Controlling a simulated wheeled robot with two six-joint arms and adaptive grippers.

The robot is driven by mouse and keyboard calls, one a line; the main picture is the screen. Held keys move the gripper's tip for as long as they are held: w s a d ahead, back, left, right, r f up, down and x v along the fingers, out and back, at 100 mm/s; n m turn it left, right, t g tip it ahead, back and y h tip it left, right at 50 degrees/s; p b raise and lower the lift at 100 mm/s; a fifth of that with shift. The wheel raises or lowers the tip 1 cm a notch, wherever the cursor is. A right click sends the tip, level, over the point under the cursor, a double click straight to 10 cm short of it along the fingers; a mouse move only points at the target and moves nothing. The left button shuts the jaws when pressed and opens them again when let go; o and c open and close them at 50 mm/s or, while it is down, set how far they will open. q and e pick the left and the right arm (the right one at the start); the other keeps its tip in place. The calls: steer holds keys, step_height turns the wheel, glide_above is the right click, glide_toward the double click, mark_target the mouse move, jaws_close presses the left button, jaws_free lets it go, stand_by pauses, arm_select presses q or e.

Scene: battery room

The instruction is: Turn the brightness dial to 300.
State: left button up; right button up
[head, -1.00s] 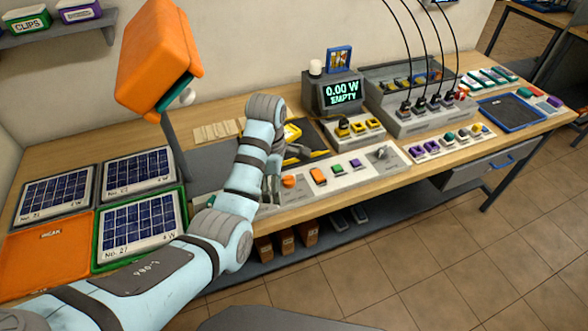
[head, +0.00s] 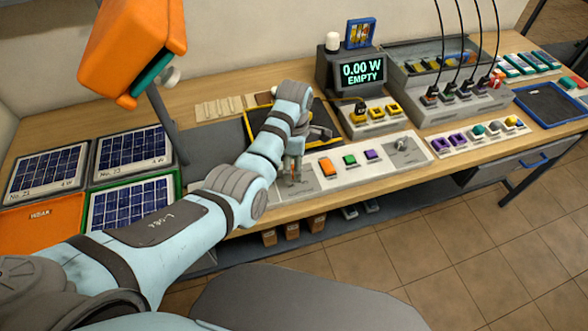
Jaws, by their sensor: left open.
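The control panel (head: 385,163) is a pale strip along the bench's front edge. It carries an orange button (head: 326,166), a green button (head: 350,160), a purple button (head: 371,155) and a grey knob or lever (head: 402,144) at its right. I cannot read any label or number for the brightness dial. My left gripper (head: 293,174) is open, pointing down over the panel's left part, left of the orange button. My right gripper is not in view.
A large orange lamp head (head: 130,45) hangs at upper left on a dark post. Solar panels (head: 133,152) and an orange tray (head: 38,236) lie at left. A row of colored pieces (head: 481,132) sits right of the panel.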

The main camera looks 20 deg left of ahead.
arm_select(q)
steer(key=f, duration=0.1)
steer(key=w+f, duration=0.1)
steer(key=f, duration=0.1)
steer(key=shift+w+f, duration=0.15)
steer(key=shift+f, duration=0.05)
steer(key=shift+r, duration=0.2)
steer(key=shift+s+r, duration=0.1)
steer(key=shift+s, duration=0.25)
steer(key=c, duration=1.2)
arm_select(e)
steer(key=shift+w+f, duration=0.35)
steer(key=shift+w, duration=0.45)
